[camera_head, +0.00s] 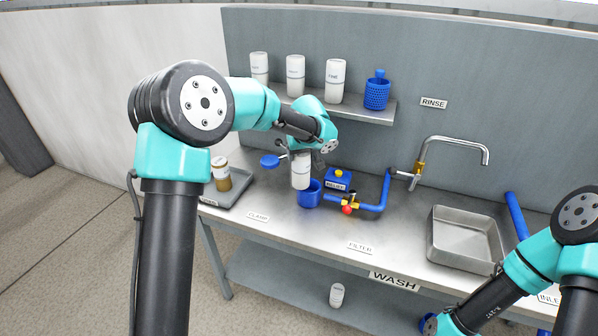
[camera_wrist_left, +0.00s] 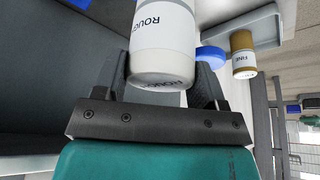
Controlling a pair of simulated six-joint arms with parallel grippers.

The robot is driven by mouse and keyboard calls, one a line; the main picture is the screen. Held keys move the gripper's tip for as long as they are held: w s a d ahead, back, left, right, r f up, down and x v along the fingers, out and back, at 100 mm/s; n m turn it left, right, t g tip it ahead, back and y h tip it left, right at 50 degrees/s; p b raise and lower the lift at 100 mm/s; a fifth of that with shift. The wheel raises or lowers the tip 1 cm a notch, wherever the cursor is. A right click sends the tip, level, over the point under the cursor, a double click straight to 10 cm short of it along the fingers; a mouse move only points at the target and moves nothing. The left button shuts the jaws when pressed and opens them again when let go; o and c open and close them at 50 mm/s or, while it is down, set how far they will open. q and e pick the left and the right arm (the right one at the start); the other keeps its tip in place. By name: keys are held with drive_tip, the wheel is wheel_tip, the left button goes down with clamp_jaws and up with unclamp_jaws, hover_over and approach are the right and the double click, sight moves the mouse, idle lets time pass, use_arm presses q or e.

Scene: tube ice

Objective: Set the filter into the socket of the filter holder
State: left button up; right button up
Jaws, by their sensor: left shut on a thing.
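The white filter (camera_head: 301,172), a cylinder, hangs about upright from my left gripper (camera_head: 302,153), which is shut on it. In the left wrist view the filter (camera_wrist_left: 163,45) sits between the two dark fingers (camera_wrist_left: 160,82), with lettering that looks like "ROUGH". The blue cup-shaped filter holder (camera_head: 312,196) stands on the bench just right of the filter's lower end. The filter's lower end overlaps the holder's left rim in the picture; I cannot tell whether they touch. The inside of the socket is mostly hidden.
A brown-stained filter (camera_head: 221,176) stands on a grey tray (camera_head: 236,192). A blue disc (camera_head: 270,161) is left of the held filter. A blue box (camera_head: 338,183) and a red-knobbed valve (camera_head: 347,210) are close right of the holder. Several containers stand on the shelf (camera_head: 372,113).

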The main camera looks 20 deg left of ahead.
use_arm(q)
drive_tip(key=w+d+r+n, duration=0.1)
drive_tip(key=w+r, duration=0.3)
drive_tip(key=r, duration=0.4)
drive_tip(key=shift+w+d+n, duration=0.25)
drive_tip(key=shift+w+n, duration=0.15)
drive_tip(key=shift+f, duration=0.15)
wheel_tip(320, 180, down, 16)
idle(1.3)
idle(0.5)
drive_tip(key=o, duration=1.5)
drive_tip(key=shift+f+g, duration=0.1)
drive_tip(key=shift+g, duration=0.2)
drive_tip(key=v, duration=1.7)
drive_tip(key=shift+s+d, duration=0.2)
drive_tip(key=shift+d, duration=0.15)
